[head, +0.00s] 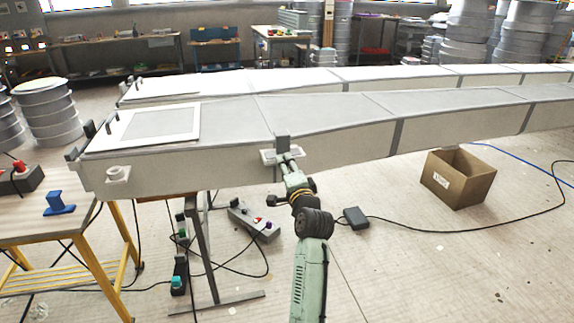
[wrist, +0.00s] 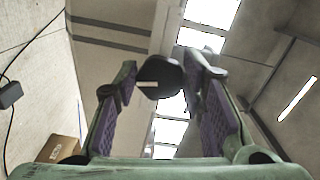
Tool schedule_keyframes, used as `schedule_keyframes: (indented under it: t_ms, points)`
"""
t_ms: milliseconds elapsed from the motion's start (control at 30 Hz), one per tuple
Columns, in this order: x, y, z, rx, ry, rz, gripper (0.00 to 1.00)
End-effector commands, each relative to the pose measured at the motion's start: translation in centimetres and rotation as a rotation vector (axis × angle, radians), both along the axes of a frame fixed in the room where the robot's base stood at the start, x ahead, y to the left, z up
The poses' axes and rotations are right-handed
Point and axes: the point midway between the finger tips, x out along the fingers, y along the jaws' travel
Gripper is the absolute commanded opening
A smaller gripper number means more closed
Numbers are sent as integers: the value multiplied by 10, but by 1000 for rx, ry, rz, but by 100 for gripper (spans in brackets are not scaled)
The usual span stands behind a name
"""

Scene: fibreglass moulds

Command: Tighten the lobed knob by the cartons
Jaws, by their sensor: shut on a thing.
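The dark lobed knob (wrist: 160,78), with a pale mark on its face, sits between the two purple-padded fingers of my gripper (wrist: 162,70) in the wrist view. The gripper is shut on it. In the head view my gripper (head: 285,158) reaches the near side of the long grey mould (head: 330,150), at a small pale plate (head: 268,157). The knob itself is hidden there behind the gripper. The open cardboard carton (head: 450,187) stands on the floor to the right; it also shows in the wrist view (wrist: 65,149).
Another pale plate with a round white fitting (head: 118,173) is on the mould's left end. A yellow-legged bench (head: 75,222) stands at left. Control boxes and cables lie on the floor below, and a black box (head: 356,217) trails a cable right.

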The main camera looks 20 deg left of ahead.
Motion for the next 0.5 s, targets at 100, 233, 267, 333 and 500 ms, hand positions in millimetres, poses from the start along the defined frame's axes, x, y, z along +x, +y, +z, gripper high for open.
schedule_keyframes:
  t_ms: [100,233,267,333,500]
  points:
    - [0,0,2,32,19,-1,9]
    - [0,0,1,50,33,-1,9]
    - [0,0,1,54,33,-2,9]
    - [0,0,1,58,37,-2,9]
    - [0,0,1,60,38,-2,9]
